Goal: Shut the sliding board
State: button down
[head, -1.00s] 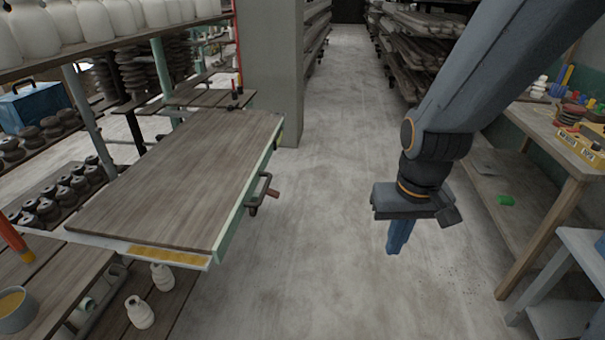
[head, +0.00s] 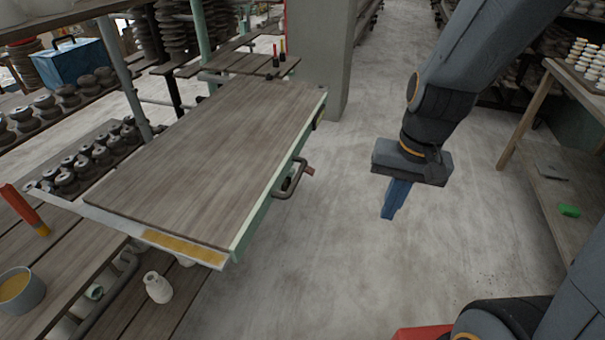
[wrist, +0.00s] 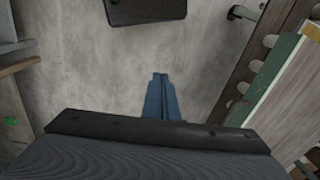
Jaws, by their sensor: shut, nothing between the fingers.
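The sliding board (head: 205,160) is a long brown wooden panel with a pale green edge. In the head view it sticks out from the rack over the floor, left of my gripper. A dark bent handle (head: 291,182) is on its right side, and a yellow strip (head: 185,247) runs along its near end. My gripper (head: 390,215) has blue fingers, shut and empty, pointing down over bare floor to the right of the handle, apart from it. In the wrist view the fingers (wrist: 160,82) are together, and the board's green edge (wrist: 272,85) is at the right.
A grey pillar (head: 325,50) stands beyond the board. A wooden bench (head: 525,110) is at the right. The floor between is clear.

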jog(key=w+a+f+m+t+y+b, duration=0.1)
jog(key=w+a+f+m+y+b, duration=0.2)
jog(key=w+m, duration=0.6)
jog(key=w+f+m+t+y+b, duration=0.1)
jog(key=w+m+t+y+b, duration=0.15)
jog(key=w+m+y, duration=0.6)
jog(key=w+a+f+m+h+p, duration=0.1)
jog(key=a+f, duration=0.4)
jog(key=a, duration=0.6)
jog(key=shift+w+a+f+m+g+h, duration=0.2)
jog(key=shift+w+m+g+h, duration=0.15)
jog(key=shift+w+h, duration=0.45)
jog(key=shift+s, duration=0.1)
